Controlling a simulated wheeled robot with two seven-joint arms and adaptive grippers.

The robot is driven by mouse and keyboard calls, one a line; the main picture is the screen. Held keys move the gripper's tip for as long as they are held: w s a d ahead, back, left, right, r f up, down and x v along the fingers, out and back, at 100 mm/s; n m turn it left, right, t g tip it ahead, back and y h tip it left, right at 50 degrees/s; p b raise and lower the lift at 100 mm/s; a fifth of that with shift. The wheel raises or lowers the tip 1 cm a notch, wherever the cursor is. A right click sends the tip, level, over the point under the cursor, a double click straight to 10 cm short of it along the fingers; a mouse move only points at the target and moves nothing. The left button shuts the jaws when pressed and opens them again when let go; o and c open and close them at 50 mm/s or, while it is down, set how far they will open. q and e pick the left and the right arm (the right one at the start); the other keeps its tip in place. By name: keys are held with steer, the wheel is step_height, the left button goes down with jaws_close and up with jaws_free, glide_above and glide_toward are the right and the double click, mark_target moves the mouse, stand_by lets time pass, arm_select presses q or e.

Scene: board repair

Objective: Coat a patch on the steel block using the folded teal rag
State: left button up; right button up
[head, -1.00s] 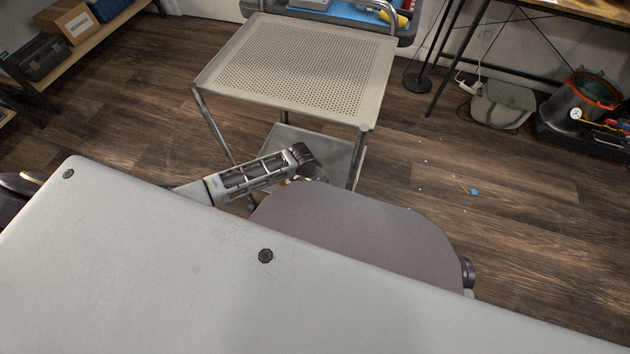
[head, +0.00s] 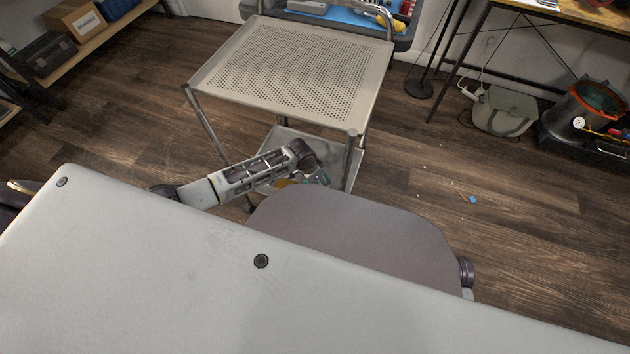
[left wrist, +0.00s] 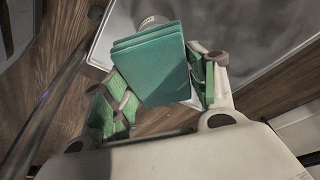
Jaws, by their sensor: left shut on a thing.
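The folded teal rag (left wrist: 150,68) is a thick layered pad between the fingers of my left gripper (left wrist: 162,86) in the left wrist view. The gripper is shut on it. In the head view my left arm reaches in from the left, and its gripper (head: 316,179) is mostly hidden behind my own body, in front of the cart's lower shelf. A greyish round object (left wrist: 153,22) shows partly behind the rag in the left wrist view; I cannot tell what it is. I cannot make out the steel block. My right gripper is not in view.
A metal cart (head: 300,72) with a bare perforated top stands ahead. Behind it is a grey-rimmed blue tray. A shelf with a cardboard box (head: 76,20) stands at the left. A bag (head: 503,110) and a bucket (head: 583,107) stand at the right. Floor between is mostly clear.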

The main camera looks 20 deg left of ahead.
mark_target(319, 182)
arm_select(q)
steer(key=shift+w+d+r+m, duration=0.15)
steer(key=shift+w+d+m, duration=0.1)
steer(key=shift+w+m, duration=0.3)
steer(key=shift+d+m, duration=0.1)
steer(key=shift+m, duration=0.45)
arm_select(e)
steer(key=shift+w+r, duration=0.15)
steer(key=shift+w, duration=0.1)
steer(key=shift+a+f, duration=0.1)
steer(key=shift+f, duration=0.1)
arm_select(q)
steer(key=shift+f+b, duration=0.75)
steer(key=shift+b, duration=0.05)
steer(key=shift+f+b, duration=0.4)
steer(key=shift+b, duration=0.05)
steer(key=shift+f+b, duration=1.75)
steer(key=shift+b, duration=0.15)
steer(key=shift+f, duration=0.1)
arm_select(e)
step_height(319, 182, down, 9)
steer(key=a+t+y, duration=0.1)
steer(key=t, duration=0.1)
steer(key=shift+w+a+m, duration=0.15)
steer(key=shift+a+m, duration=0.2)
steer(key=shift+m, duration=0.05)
